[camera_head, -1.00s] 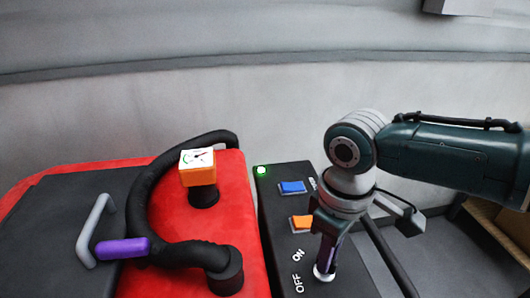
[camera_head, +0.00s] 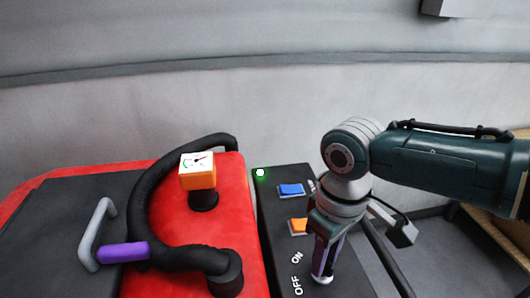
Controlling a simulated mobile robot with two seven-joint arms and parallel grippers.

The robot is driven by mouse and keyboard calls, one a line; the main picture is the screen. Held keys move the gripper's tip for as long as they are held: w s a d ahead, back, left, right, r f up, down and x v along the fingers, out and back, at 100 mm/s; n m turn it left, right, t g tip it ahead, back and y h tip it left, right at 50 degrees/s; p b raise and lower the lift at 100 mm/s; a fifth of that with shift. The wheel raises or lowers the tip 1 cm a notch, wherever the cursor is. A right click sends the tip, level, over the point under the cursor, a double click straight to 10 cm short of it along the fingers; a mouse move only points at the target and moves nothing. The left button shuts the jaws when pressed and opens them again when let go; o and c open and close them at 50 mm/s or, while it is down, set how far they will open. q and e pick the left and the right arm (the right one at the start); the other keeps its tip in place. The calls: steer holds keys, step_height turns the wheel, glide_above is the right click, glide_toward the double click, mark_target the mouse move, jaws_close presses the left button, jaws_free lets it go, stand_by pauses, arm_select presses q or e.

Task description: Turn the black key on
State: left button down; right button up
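My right gripper (camera_head: 325,262) points down at the black control panel (camera_head: 285,236), its fingertips at a small silver round fitting (camera_head: 322,280) beside the white ON and OFF lettering. The black key itself is not distinguishable; the fingers cover that spot. The fingers look close together, but I cannot tell whether they are shut on the key. My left gripper is not in view.
The panel also holds a blue switch (camera_head: 291,189), an orange switch (camera_head: 299,226) and a lit green lamp (camera_head: 260,172).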

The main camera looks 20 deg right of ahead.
steer(key=shift+o, duration=1.1)
steer(key=shift+r, duration=0.1)
step_height(320, 180, up, 10)
steer(key=shift+p, duration=0.4)
